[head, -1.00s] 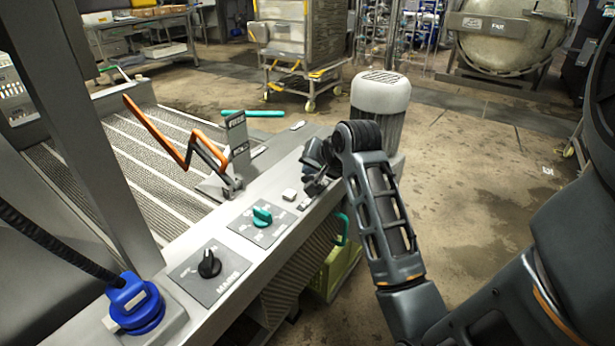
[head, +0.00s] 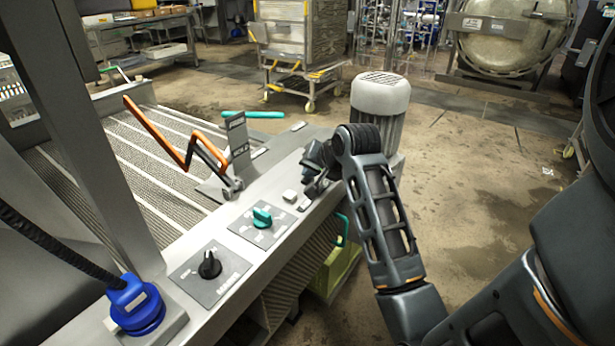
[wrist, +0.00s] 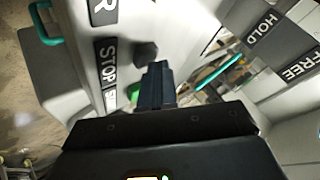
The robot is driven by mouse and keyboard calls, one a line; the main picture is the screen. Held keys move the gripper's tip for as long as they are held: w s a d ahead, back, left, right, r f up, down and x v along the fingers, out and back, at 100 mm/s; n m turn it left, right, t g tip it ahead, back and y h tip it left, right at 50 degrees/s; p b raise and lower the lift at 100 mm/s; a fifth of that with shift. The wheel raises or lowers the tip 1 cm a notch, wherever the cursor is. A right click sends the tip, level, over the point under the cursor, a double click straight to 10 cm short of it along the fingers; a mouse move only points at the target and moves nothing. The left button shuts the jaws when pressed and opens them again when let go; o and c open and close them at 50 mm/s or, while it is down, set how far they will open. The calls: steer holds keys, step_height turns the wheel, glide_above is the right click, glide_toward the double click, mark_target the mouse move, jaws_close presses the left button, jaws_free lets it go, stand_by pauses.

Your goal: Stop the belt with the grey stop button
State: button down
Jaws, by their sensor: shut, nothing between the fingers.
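The grey stop button (wrist: 146,52) is a dark, block-like knob beside the black STOP label (wrist: 110,62) in the wrist view. My gripper (wrist: 158,68) is shut and empty, its fingertips just right of and below the button in that picture. I cannot tell whether they touch it. Part of a green button (wrist: 134,92) shows left of the fingers, by the label's other half. In the head view my gripper (head: 309,188) is low over the console's far end, and it and the wrist hide the stop button there.
The console (head: 222,222) carries a teal knob (head: 262,217), a black knob (head: 209,265) and a small pale block (head: 289,195). An orange-and-black lever (head: 190,150) stands by the belt (head: 120,165). A grey motor housing (head: 380,95) rises close behind my wrist.

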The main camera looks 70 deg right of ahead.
mark_target(311, 180)
steer(key=shift+r+p, duration=0.8)
steer(key=shift+p, duration=0.05)
step_height(311, 180, up, 5)
steer(key=p, duration=0.5)
steer(key=shift+p, duration=0.3)
stand_by(0.4)
